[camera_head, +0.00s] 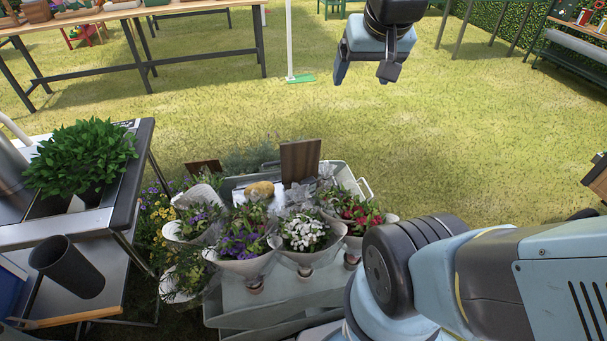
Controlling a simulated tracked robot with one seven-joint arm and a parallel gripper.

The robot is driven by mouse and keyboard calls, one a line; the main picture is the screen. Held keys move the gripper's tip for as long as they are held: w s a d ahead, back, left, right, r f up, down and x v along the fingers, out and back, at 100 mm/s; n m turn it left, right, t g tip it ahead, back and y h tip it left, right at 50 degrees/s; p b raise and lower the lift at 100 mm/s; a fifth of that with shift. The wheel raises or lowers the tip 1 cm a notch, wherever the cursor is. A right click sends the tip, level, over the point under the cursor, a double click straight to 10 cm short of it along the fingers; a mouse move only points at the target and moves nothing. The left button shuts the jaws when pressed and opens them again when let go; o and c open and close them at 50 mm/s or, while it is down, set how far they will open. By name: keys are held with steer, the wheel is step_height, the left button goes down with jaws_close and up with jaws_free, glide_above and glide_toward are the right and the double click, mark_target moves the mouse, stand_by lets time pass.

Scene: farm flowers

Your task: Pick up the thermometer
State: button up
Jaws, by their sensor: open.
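I cannot make out a thermometer in the head view. My gripper (364,77) hangs at the top, right of centre, with its fingers pointing down. Its jaws are open, and nothing shows between them. It appears over the grass, apart from the flower cart (262,300) below. The cart carries several wrapped bouquets (302,238), a brown wooden board (300,161) standing upright at the back, and a yellowish-brown item (259,190) beside it. Bouquets and my arm hide parts of the cart top.
A metal stand (140,150) at left holds a leafy green plant (82,155) and a dark cylindrical pot (67,266). A long wooden table (190,54) stands at the back left, near a white pole (289,40). A shelf (580,45) stands at far right. The middle grass is clear.

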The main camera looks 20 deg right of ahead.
steer(key=w+d+f+m, duration=0.25)
steer(key=w+f, duration=0.25)
steer(key=w, duration=0.4)
steer(key=w+d+f+m, duration=0.2)
steer(key=w+f+m, duration=0.25)
steer(key=w, duration=0.55)
steer(key=w+d+f+m+t, duration=0.1)
steer(key=w+f+m, duration=0.1)
steer(key=w+f, duration=0.55)
steer(key=w+d+f+m, duration=0.2)
steer(key=w+f+m, duration=0.15)
steer(key=f, duration=0.65)
steer(key=m+t+y, duration=0.4)
steer(key=m+t, duration=0.1)
steer(key=m, duration=1.1)
glide_toward(306, 181)
steer(key=w+f, duration=0.2)
steer(key=w, duration=0.2)
steer(key=shift+d+f, duration=0.35)
steer(key=shift+f, duration=0.05)
steer(key=m, duration=0.1)
steer(key=a+f+m+t, duration=0.1)
steer(key=shift+s+f+m, duration=0.1)
steer(key=shift+s+m, duration=0.25)
steer(key=shift+x, duration=3.75)
steer(key=shift+d, duration=0.1)
